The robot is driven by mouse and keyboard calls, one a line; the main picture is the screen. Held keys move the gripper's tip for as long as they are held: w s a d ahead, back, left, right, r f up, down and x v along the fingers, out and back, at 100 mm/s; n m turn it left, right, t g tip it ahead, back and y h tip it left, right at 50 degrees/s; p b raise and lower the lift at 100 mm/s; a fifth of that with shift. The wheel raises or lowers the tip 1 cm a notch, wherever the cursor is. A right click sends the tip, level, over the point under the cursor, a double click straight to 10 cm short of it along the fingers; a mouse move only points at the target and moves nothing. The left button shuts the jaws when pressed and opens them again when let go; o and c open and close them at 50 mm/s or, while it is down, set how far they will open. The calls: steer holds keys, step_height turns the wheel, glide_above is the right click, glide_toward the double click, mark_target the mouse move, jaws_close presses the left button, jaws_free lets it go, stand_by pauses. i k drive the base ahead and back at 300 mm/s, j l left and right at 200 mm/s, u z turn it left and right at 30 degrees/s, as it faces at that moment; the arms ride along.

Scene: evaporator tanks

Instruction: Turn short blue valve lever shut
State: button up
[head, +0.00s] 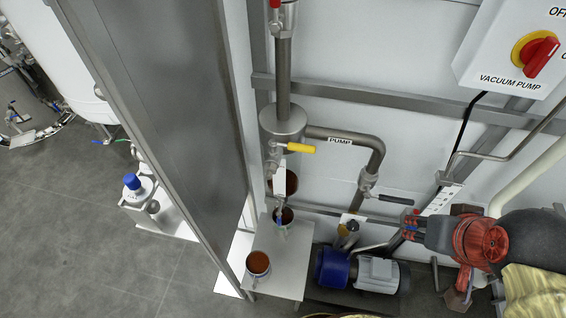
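A yellow valve lever (301,149) points right from below the steel pot. A dark valve lever (395,199) points right on the pipe marked PUMP. A red handle (275,4) is cut by the top edge.
A steel post (170,110) crosses the left side. A white shelf (277,262) holds brown-filled cups. A vacuum pump switch box (490,45) hangs upper right. Grey floor (80,235) lies left.

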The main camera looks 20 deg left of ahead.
mark_target(278, 214)
steer(key=u, duration=1.25)
steer(key=k+l+z, duration=0.5)
steer(key=k+j, duration=0.05)
